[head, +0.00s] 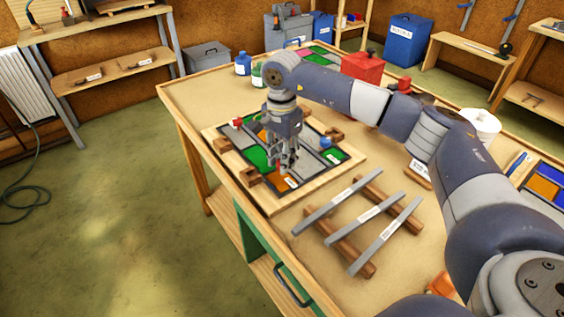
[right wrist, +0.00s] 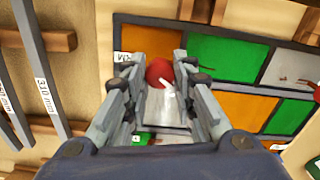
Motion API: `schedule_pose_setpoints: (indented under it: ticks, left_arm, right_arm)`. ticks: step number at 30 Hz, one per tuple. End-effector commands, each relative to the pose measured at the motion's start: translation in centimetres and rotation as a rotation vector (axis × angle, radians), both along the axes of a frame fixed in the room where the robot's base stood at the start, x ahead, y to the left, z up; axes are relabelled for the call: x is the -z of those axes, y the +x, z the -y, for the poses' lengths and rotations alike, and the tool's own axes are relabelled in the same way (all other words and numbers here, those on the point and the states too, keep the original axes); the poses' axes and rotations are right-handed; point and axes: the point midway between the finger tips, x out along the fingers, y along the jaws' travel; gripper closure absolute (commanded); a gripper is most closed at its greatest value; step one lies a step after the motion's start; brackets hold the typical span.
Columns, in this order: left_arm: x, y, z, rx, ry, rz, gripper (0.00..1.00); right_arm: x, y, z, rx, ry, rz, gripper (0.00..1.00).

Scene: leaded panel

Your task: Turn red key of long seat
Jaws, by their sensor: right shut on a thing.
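The leaded panel (head: 246,141) lies on the bench, with green, orange and grey panes between dark strips. My right gripper (head: 284,168) points down over the panel's near part. In the right wrist view, the red key (right wrist: 159,72), a round knob with a white pointer, sits between the fingertips of this gripper (right wrist: 158,68), which is shut on it. In the head view the fingers hide this key. Another red piece (head: 237,123) stands at the panel's far left corner and a blue knob (head: 325,142) at its right side. My left gripper is out of view.
Several grey lead strips (head: 333,202) with labels lie across wooden bars (head: 345,246) right of the panel. Wooden blocks (head: 249,176) stand around the panel's edge. A red box (head: 363,67) and bottles (head: 243,64) stand farther back on the bench (head: 193,88).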

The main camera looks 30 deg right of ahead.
Motion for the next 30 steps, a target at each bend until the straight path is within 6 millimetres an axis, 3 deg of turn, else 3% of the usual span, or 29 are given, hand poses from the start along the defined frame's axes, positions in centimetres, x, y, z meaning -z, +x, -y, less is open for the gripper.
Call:
schedule_pose_setpoints:
  ticks: [15, 30]
  left_arm:
    - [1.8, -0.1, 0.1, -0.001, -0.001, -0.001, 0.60]
    - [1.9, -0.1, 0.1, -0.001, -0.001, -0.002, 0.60]
  right_arm:
    - [-0.1, 0.1, 0.0, -0.334, 0.001, 0.004, 0.99]
    - [-0.2, 0.1, 0.0, -0.393, 0.002, 0.004, 0.99]
